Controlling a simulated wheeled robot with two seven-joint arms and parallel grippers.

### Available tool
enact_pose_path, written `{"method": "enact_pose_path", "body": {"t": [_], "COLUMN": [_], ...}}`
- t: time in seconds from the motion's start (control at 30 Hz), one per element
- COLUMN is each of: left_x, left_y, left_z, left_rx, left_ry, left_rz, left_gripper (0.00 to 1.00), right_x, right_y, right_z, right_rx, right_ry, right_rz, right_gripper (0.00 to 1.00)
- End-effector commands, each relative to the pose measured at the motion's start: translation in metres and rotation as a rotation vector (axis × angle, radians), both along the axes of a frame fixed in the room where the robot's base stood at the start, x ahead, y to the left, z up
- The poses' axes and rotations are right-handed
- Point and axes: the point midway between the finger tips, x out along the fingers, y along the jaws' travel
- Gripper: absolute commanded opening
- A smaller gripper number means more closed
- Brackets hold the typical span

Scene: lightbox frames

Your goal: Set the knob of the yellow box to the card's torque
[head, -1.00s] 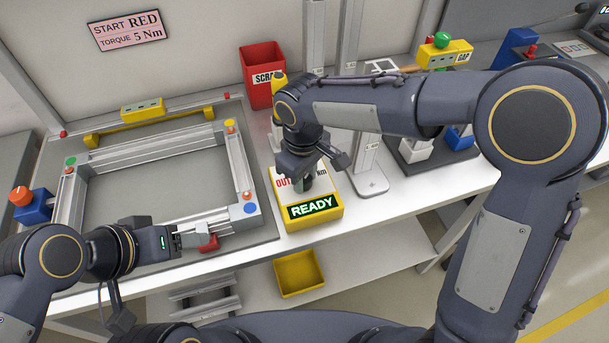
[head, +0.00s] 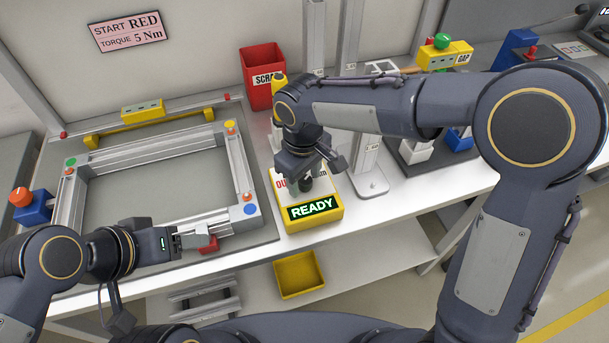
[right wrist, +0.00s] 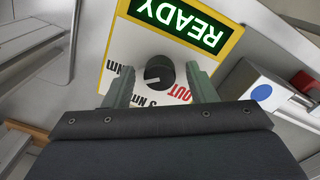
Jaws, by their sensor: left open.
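The card (head: 125,32) on the back wall reads START RED, TORQUE 5 Nm. The yellow box (head: 313,222) stands on the bench with a green READY display. Its dark round knob (right wrist: 158,71) shows in the right wrist view, with a white pointer mark toward the left of that picture. Red OUT and black Nm labels surround it, partly hidden. My right gripper (right wrist: 159,67) is open over the box, its fingers on either side of the knob with gaps between. My left gripper (head: 198,240) is open at the frame's front rail, by a red block (head: 208,244).
An aluminium frame (head: 150,225) with coloured corner dots lies on a grey mat left of the box. A red SCRAP bin (head: 256,85) stands behind the box, metal posts behind and right. A yellow tray (head: 299,275) sits lower in front.

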Motion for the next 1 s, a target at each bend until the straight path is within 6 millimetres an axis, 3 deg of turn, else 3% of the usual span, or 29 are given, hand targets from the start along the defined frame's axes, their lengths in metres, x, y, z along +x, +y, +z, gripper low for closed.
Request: {"method": "enact_pose_path", "body": {"t": [0.27, 0.7, 1.0], "left_x": [0.0, 0.0, 0.0], "left_y": [0.0, 0.0, 0.0], "left_z": [0.0, 0.002, 0.002], "left_rx": [0.0, 0.0, 0.0], "left_ry": [0.0, 0.0, 0.0], "left_rz": [0.0, 0.0, 0.0], "left_gripper": [0.59, 0.59, 0.59], "right_x": [0.0, -0.001, -0.002], "right_y": [0.0, 0.002, 0.002], "right_z": [0.006, 0.071, 0.078], "right_rx": [0.0, 0.001, 0.0], "right_ry": [0.0, -0.001, 0.0], "right_rz": [0.0, 0.001, 0.001], "right_gripper": [0.51, 0.51, 0.51]}}
